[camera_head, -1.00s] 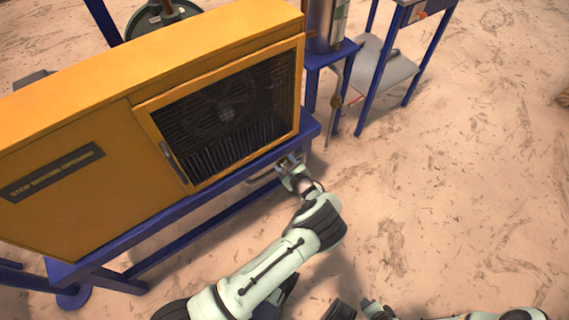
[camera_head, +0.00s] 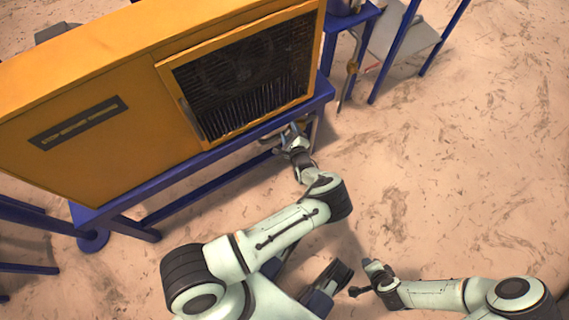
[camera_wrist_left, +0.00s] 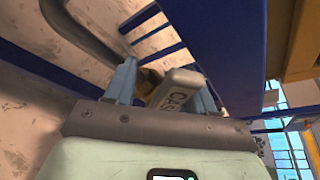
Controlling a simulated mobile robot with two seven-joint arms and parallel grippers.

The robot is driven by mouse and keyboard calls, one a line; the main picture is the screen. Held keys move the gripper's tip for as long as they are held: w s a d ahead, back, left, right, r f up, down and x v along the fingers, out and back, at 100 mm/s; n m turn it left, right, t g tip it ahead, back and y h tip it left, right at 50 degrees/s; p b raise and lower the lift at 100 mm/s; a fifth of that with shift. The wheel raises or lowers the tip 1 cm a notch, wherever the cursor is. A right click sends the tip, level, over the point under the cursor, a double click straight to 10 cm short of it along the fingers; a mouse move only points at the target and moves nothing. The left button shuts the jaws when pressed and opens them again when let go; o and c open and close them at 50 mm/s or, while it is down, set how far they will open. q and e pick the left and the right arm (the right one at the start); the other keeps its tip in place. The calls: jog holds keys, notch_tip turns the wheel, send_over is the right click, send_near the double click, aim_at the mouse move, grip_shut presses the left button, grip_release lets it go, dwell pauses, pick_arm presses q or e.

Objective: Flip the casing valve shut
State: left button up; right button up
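The casing valve's grey handle (camera_wrist_left: 178,90), with the letters "CAS" on it, shows in the left wrist view. A small yellow part (camera_wrist_left: 148,80) sits beside it. My left gripper (camera_wrist_left: 158,86) has its two blue fingers spread on either side of the handle. The handle is nearer the right finger, with a gap toward the left one. In the head view my left gripper (camera_head: 283,134) is just under the blue frame's front edge, and the valve is too small and covered to make out. My right gripper (camera_head: 364,280) is at the bottom middle, away from the valve; its fingers are unclear.
A yellow cabinet (camera_head: 70,75) with a dark grille stands on a blue frame (camera_head: 170,178) beside my left gripper. Another blue stand (camera_head: 405,45) with a grey shelf is at the top right. The sandy floor at the right is clear.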

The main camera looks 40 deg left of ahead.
pick_arm(q)
jog(key=shift+s+a+f+n+t, duration=0.1)
jog(key=shift+s+f+n+t, duration=0.3)
jog(key=shift+f+n, duration=0.25)
jog(key=p+v, duration=0.3)
jog(key=v, duration=1)
jog(key=s+a+f+n+g+h, duration=0.1)
jog(key=s+f+n+g, duration=0.3)
jog(key=s+f+g, duration=0.25)
jog(key=s+d+f+n+g+h+b, duration=0.1)
jog(key=s+d+f+n+g+h, duration=0.2)
jog(key=s+d+f+g+h, duration=0.1)
jog(key=s+d+f, duration=0.1)
jog(key=s, duration=0.1)
jog(key=shift+s+d+h, duration=0.35)
jog(key=shift+d+h, duration=0.05)
jog(key=shift+f+g, duration=0.15)
jog(key=shift+g, duration=0.1)
